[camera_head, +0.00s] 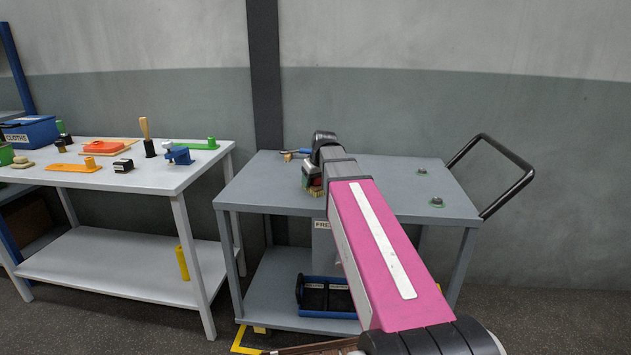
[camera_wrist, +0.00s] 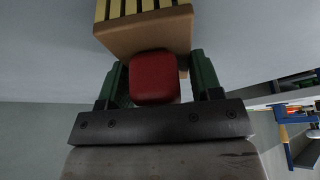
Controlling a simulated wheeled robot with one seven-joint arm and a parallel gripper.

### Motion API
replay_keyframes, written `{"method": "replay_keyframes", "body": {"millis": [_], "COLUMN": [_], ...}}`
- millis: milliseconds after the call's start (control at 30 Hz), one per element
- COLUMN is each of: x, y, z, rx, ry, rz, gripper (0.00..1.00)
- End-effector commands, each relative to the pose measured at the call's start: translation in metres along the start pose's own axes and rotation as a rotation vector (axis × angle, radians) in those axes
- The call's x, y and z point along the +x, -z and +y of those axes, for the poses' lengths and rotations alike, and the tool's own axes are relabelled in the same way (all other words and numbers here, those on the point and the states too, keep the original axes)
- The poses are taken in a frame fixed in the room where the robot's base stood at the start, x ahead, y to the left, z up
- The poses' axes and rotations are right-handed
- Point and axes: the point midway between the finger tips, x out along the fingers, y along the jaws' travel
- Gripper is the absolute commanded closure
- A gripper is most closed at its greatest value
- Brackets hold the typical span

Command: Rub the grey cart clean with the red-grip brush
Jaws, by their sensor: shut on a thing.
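The grey cart (camera_head: 262,186) stands in the middle of the head view, with a black push handle (camera_head: 520,182) at its right. My gripper (camera_wrist: 156,76) is shut on the red grip of the brush (camera_wrist: 145,33), its green fingers on either side. The brush has a tan block and yellow bristles, pointing away from my gripper. In the head view my arm hides most of the gripper, and the brush (camera_head: 316,191) shows just below it, over the cart top's left half. I cannot tell whether the bristles touch the top.
Small dark round things on green patches (camera_head: 437,202) sit on the cart top's right side. A blue-handled tool (camera_head: 298,152) lies at its back left edge. A blue tray (camera_head: 326,312) is on the lower shelf. A white table (camera_head: 150,181) with several tools stands left.

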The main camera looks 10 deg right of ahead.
Motion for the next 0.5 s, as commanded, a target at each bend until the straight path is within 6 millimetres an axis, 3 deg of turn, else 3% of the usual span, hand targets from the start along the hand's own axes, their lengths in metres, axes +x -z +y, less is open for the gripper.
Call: {"method": "replay_keyframes", "body": {"millis": [500], "x": [-0.0024], "y": [-0.0063], "z": [0.007], "rx": [0.003], "ry": [0.002], "rz": [-0.002], "gripper": [0.6]}}
